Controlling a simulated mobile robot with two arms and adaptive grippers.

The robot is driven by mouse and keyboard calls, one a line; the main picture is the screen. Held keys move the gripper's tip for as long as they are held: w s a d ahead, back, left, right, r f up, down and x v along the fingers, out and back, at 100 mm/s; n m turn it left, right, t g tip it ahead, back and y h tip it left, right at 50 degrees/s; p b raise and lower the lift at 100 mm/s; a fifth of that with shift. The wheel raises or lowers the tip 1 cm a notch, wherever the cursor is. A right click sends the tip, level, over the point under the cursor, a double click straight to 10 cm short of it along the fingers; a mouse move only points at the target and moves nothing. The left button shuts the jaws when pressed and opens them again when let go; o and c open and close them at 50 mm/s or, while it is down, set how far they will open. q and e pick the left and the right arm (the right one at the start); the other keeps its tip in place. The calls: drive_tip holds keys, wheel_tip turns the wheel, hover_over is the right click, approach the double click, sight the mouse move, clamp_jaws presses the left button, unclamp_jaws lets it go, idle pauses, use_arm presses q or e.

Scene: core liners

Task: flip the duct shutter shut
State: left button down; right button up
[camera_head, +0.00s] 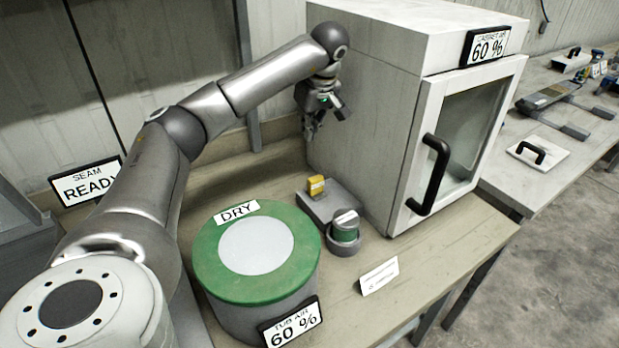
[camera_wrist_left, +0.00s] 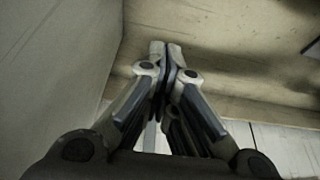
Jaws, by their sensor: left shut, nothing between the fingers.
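I cannot make out a duct shutter in either view; the far side of the cabinet and part of the wall behind it are hidden. The white cabinet (camera_head: 372,110) stands on the bench, with a glass door and a black handle (camera_head: 432,175). My left gripper (camera_head: 309,136) is beside the cabinet's left side, above the back of the bench, pointing down. In the left wrist view its fingers (camera_wrist_left: 166,48) are together with nothing between them. My right gripper is in neither view.
A green-lidded tub (camera_head: 212,262) labelled DRY stands at the front of the bench (camera_head: 350,310). A grey block with a yellow piece (camera_head: 316,185) and a green-banded knob (camera_head: 345,226) sit before the cabinet. A SEAM READY sign (camera_head: 88,184) is at left.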

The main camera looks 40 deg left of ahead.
sight(316, 186)
use_arm(q)
drive_tip(key=shift+f+b, duration=0.35)
drive_tip(key=shift+f, duration=0.4)
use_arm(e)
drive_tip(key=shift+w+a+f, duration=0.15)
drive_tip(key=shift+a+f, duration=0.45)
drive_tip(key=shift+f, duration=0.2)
use_arm(q)
drive_tip(key=f, duration=0.3)
drive_tip(key=f+p, duration=0.1)
drive_tip(key=f, duration=0.2)
drive_tip(key=f+p, duration=0.1)
drive_tip(key=f, duration=0.2)
drive_tip(key=shift+s+d+f, duration=0.15)
drive_tip(key=shift+d+f, duration=0.05)
drive_tip(key=shift+d, duration=0.15)
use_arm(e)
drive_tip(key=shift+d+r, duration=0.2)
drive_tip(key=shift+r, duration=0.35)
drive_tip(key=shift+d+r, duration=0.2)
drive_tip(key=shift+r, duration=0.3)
